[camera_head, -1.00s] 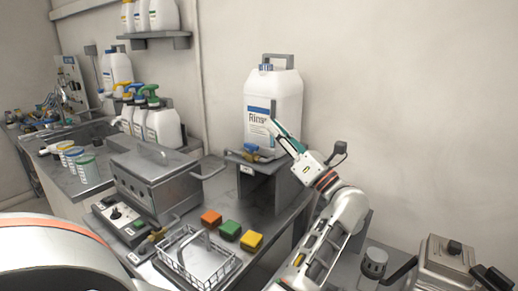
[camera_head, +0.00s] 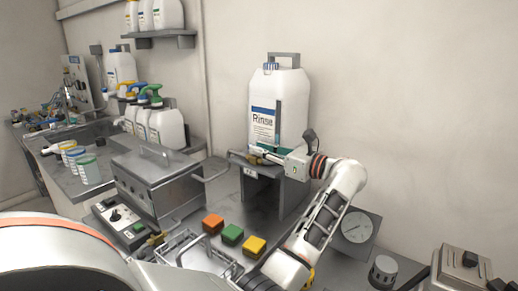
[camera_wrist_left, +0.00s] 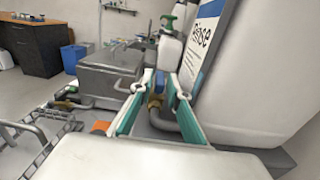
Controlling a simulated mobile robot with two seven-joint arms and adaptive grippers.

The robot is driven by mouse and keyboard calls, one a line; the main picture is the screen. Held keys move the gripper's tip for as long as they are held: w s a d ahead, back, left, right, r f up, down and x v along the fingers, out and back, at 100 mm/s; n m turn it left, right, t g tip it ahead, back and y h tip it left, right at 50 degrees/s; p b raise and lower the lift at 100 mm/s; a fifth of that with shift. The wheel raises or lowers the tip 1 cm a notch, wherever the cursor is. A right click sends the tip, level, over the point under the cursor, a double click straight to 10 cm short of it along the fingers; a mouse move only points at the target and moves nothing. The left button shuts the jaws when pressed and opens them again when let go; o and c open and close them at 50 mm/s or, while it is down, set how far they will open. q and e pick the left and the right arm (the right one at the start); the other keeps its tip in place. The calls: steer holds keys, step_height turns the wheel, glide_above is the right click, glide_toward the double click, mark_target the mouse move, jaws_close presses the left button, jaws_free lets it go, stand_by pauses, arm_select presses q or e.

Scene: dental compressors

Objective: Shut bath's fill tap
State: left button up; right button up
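In the head view the tap (camera_head: 257,157) is at the front of the raised stand, below the Rinse jug (camera_head: 279,105), and is partly hidden by my gripper. My left gripper (camera_head: 268,152) reaches in from the right; its teal-padded fingers are apart, one on each side of the tap (camera_wrist_left: 162,78). I cannot tell whether they touch it. The metal bath (camera_head: 158,178) stands to the left with its lid down. My right gripper is not in view.
The stand (camera_head: 262,190) holds the jug close behind my fingers. Orange (camera_head: 213,223), green (camera_head: 232,233) and yellow (camera_head: 254,246) blocks lie on the counter by a wire basket (camera_head: 190,252). A gauge (camera_head: 357,227) is at the right. Spray bottles (camera_head: 165,127) stand behind the bath.

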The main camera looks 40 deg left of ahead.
arm_select(q)
steer(key=shift+a, duration=0.4)
jaws_close()
